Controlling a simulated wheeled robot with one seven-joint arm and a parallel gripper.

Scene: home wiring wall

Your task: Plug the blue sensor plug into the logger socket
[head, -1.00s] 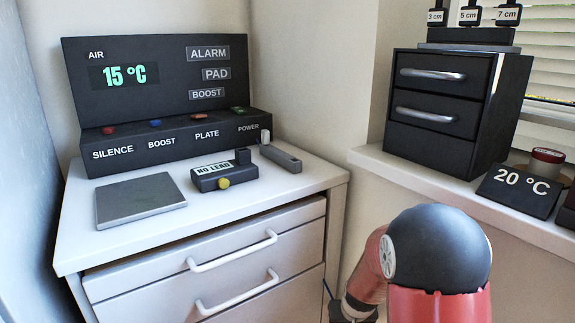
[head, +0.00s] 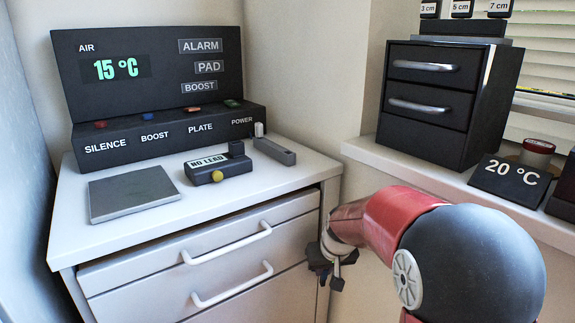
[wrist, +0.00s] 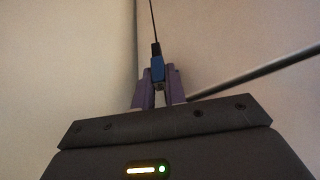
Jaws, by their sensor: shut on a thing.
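The blue sensor plug (wrist: 158,70) is between the two fingers of my gripper (wrist: 160,98) in the wrist view. A thin dark lead runs up from it. In the head view my gripper (head: 327,275) is in front of the right edge of the white cabinet, lower than its top; the plug cannot be made out there. The logger (head: 218,170) is a small dark box marked "NO LEAD" with a yellow knob, on the cabinet top, left of and above my gripper in the picture. I cannot make out its socket opening clearly.
A grey plate (head: 133,193) lies left of the logger. A dark panel (head: 160,75) with buttons stands behind, and a grey bar-like block (head: 274,151) lies to the right. Cabinet handles (head: 228,242) stick out in front. A black drawer unit (head: 440,100) stands on the right ledge.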

